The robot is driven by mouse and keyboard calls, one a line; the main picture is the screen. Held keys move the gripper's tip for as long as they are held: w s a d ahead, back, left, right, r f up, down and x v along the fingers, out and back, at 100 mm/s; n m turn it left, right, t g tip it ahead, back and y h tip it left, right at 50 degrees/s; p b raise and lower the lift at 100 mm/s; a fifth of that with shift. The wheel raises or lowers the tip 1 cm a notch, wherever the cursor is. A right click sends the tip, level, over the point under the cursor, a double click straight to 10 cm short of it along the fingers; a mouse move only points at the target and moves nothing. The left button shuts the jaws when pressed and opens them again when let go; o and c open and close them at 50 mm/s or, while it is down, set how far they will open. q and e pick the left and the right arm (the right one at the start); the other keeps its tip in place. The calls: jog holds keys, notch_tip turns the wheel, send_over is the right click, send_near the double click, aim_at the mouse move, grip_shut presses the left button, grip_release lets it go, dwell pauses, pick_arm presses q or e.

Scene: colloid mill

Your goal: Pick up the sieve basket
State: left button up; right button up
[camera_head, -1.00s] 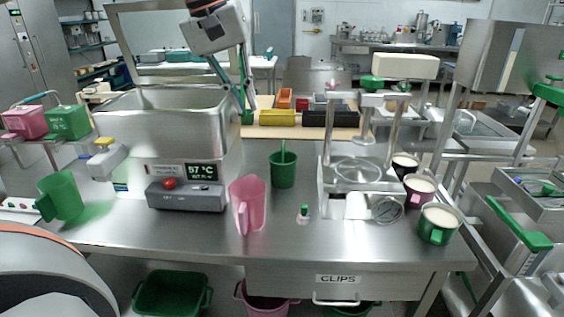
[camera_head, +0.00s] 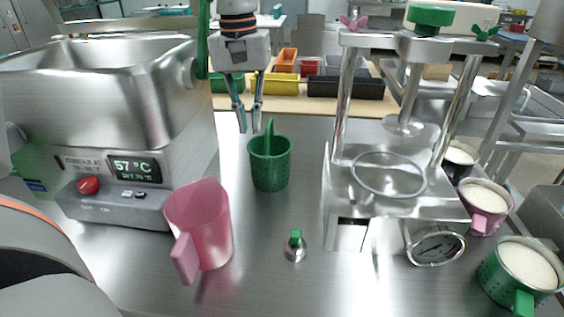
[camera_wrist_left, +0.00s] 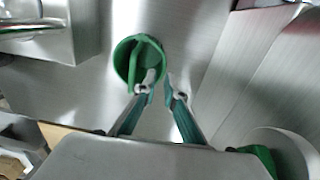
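The sieve basket is a green perforated cup (camera_head: 269,170) with a tall upright green handle. It stands on the steel table between the bath unit and the press. In the left wrist view the basket (camera_wrist_left: 124,62) is seen from above, its handle crossing the opening. My left gripper (camera_head: 249,127) points down just behind and left of the basket's handle, its two fingers apart. In the wrist view the open gripper (camera_wrist_left: 160,80) has one fingertip overlapping the basket's rim and the other beside it. Nothing is between the fingers. My right gripper is out of view.
A pink jug (camera_head: 203,225) stands in front left of the basket, and a small green-topped piece (camera_head: 295,246) in front. The heated steel bath (camera_head: 105,100) is at left. The press (camera_head: 392,195) is at right, beside several filled cups. Coloured bins (camera_head: 286,85) lie behind.

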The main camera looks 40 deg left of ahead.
aim_at(251, 149)
pick_arm(q)
jog(key=shift+f, duration=1.3)
jog(key=f, duration=0.2)
jog(key=f+b, duration=0.1)
jog(key=f, duration=0.1)
jog(key=shift+s+d+f, duration=0.1)
jog(key=shift+s+f, duration=0.05)
jog(key=shift+s, duration=0.05)
jog(key=shift+f, duration=0.5)
jog(key=shift+c, duration=1)
grip_shut()
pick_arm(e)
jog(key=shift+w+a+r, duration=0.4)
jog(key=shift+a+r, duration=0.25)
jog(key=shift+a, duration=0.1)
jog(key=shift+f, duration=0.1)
